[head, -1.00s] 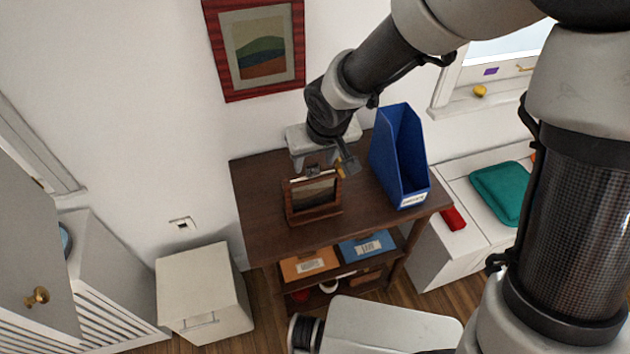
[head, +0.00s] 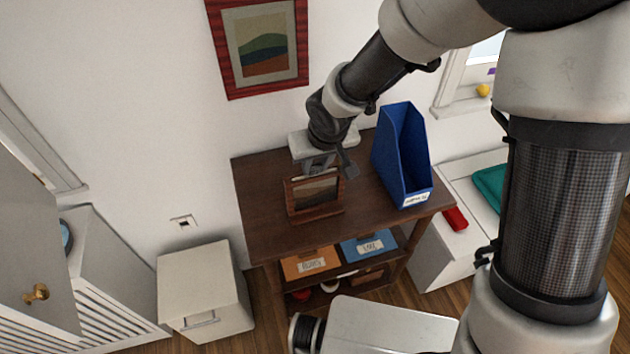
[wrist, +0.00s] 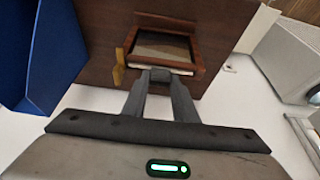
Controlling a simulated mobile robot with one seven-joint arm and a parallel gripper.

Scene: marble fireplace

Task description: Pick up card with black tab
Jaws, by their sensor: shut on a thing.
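A small wooden card box (head: 314,214) with a dark panel stands on the brown shelf unit's top; the wrist view shows it (wrist: 197,62) just beyond my fingers. My gripper (head: 318,174) is right at the box's top rear edge, pointing down. In the wrist view its fingers (wrist: 158,78) are close together on the pale edge of a card (wrist: 181,71) at the box. The fingers hide most of that card, and I cannot make out its black tab. A yellow-brown tab-like piece (wrist: 118,68) sticks out beside the box.
A blue magazine file (head: 402,160) stands right of the box, close to my gripper. Orange (head: 308,264) and blue (head: 368,246) labelled boxes sit on the shelf below. A framed picture (head: 257,44) hangs behind. The top's left side is clear.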

